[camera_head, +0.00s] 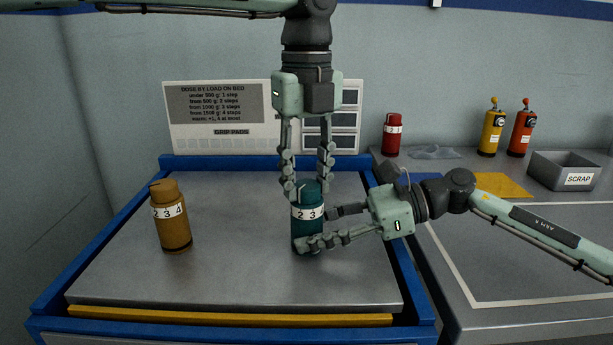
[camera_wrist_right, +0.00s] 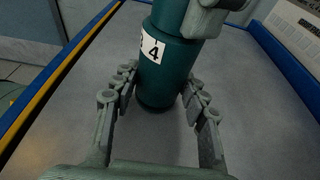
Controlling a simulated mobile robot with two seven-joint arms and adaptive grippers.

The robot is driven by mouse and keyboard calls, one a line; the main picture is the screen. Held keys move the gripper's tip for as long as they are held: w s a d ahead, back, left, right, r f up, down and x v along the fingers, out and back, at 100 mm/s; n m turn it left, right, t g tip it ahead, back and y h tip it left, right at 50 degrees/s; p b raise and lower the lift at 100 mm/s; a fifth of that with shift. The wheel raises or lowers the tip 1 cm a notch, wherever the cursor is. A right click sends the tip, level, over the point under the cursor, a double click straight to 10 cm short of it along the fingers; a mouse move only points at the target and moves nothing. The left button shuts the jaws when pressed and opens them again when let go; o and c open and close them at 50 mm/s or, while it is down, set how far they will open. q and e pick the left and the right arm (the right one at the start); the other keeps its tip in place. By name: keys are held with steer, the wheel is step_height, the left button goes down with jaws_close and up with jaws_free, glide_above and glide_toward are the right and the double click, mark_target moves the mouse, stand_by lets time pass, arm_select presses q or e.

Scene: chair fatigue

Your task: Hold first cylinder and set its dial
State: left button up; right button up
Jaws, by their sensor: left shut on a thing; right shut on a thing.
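A teal cylinder (camera_head: 307,228) with a white numbered band stands upright on the grey bed (camera_head: 230,275). My left gripper (camera_head: 308,190) comes down from above and is shut on the cylinder's top, which its fingers partly hide. My right gripper (camera_head: 322,228) reaches in from the right and is shut on the cylinder's lower body. The cylinder also shows in the right wrist view (camera_wrist_right: 165,70), between the right fingers (camera_wrist_right: 155,98), with a 4 on its band. An orange-brown cylinder (camera_head: 172,228) with a band reading 2 3 4 stands apart at the left of the bed.
A sign about dose by load (camera_head: 216,104) stands behind the bed. On the right-hand bench are a red cylinder (camera_head: 392,138), a yellow bottle (camera_head: 491,132), an orange-red bottle (camera_head: 523,133) and a grey SCRAP bin (camera_head: 562,172). The bed's front middle is clear.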

mark_target(307, 183)
arm_select(q)
steer(key=m, duration=0.5)
steer(key=shift+m, duration=0.3)
steer(key=shift+s, duration=0.1)
stand_by(0.4)
steer(key=o, duration=1.2)
steer(key=shift+c, duration=0.2)
steer(key=shift+r, duration=0.1)
step_height(307, 183, up, 12)
arm_select(e)
steer(key=o, duration=1)
steer(key=shift+c, duration=0.2)
